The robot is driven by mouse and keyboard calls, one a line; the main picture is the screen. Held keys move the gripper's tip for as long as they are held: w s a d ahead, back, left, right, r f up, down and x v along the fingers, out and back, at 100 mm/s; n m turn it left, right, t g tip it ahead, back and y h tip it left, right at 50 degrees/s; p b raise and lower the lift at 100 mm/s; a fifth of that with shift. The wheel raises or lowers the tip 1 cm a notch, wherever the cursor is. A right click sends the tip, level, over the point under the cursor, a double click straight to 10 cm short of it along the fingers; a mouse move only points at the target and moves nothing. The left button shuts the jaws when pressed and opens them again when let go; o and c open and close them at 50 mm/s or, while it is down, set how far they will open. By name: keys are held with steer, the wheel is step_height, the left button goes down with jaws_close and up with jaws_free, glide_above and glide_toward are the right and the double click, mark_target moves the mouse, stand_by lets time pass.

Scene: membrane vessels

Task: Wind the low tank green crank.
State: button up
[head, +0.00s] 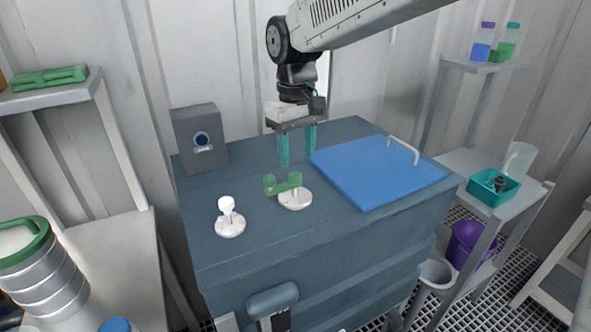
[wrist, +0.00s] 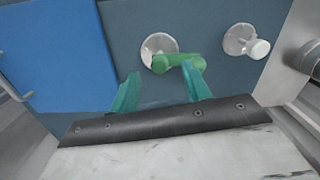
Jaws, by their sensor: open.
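The green crank (head: 283,187) sits on a round white base (head: 295,200) on top of the dark blue-grey tank (head: 250,228). It has a short arm with an upright knob at its left end. My gripper (head: 297,161) hangs above and behind the crank, pointing down, its two teal fingers apart with nothing between them. In the wrist view the crank (wrist: 178,63) lies just beyond the fingertips of my gripper (wrist: 160,85), nearer the right finger. I see no contact between the fingers and the crank.
A white knob (head: 228,212) on a round plate stands left of the crank. A blue lid (head: 376,170) with a pale handle covers the tank top's right side. The top's front is clear.

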mark_target(296, 174)
steer(key=shift+w+a+r+t, duration=0.3)
steer(key=shift+w+r, duration=0.4)
steer(key=shift+r, duration=0.15)
step_height(296, 174, down, 8)
steer(key=shift+d+r, duration=0.1)
steer(key=shift+r, duration=0.1)
jaws_close()
